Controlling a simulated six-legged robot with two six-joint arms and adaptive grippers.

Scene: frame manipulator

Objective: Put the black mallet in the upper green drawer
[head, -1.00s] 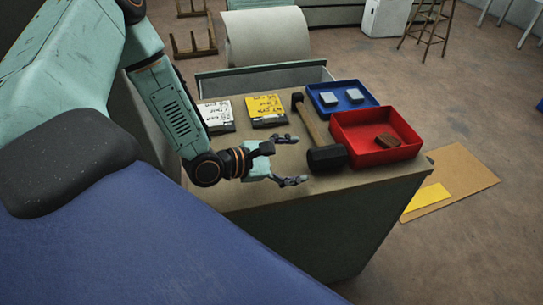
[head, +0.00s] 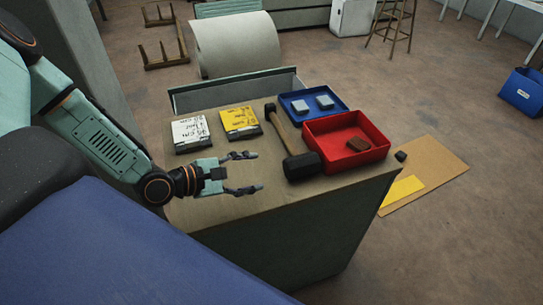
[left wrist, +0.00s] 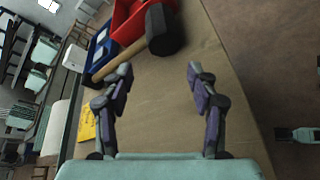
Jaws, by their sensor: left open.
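The black mallet (head: 302,166) lies on the table top, its dark head toward me and its brown handle (head: 284,124) pointing to the far side. My left gripper (head: 255,172) is open and empty, left of the mallet head and apart from it, fingers pointing right. In the left wrist view the mallet (left wrist: 163,30) lies beyond the open fingertips (left wrist: 160,72). A grey-green box front (head: 235,88) stands out past the table's far edge and looks like the pulled-out upper drawer; its inside is mostly hidden.
A red tray (head: 375,150) with a brown block stands right of the mallet, beside a blue tray (head: 325,113) with two light blocks. A white box (head: 190,130) and a yellow box (head: 240,119) lie left of the handle. The near table top is clear.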

